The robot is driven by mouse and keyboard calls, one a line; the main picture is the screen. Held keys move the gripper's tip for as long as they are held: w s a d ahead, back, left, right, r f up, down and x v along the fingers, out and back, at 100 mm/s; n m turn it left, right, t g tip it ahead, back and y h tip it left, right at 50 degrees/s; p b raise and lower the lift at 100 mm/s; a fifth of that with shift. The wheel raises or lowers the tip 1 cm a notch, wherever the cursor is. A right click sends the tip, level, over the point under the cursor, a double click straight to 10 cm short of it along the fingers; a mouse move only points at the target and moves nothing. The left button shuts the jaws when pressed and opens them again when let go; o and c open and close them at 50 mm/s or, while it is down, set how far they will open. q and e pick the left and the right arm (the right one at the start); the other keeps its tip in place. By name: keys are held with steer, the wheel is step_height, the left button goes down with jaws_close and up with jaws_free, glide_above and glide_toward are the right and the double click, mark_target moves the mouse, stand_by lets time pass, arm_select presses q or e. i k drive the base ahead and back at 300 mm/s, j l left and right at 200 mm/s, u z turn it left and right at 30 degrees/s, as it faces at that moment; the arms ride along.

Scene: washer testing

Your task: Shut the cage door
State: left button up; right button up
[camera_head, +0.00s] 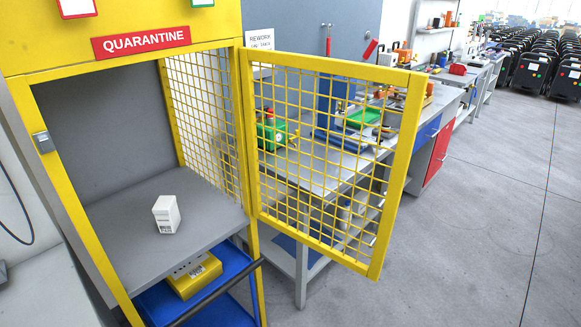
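The cage door (402,165) is a yellow frame with yellow wire mesh. It stands wide open, swung out to the right from its hinge side on the right post of the yellow cage (52,190). The cage carries a red QUARANTINE sign (141,42) above the opening. A small grey latch piece (43,142) sits on the left post. Inside, a white box (167,214) with a printed label stands on the grey shelf (120,244). Neither of my grippers shows in the head view.
Below the shelf is a blue cart or tray (228,290) with a yellow case (194,277) and a dark handle bar (215,291). A workbench (310,165) with tools stands behind the door. The grey floor (470,240) at the right is clear.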

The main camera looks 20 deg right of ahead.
mark_target(407, 120)
steer(key=l+u, duration=0.2)
steer(key=u, duration=0.25)
steer(key=i+l+u, duration=0.1)
steer(key=u, duration=0.35)
steer(key=l+u, duration=0.3)
steer(key=u, duration=0.15)
steer(key=l, duration=0.8)
steer(key=k+l, duration=0.15)
steer(key=l, duration=1.45)
steer(key=k, duration=0.05)
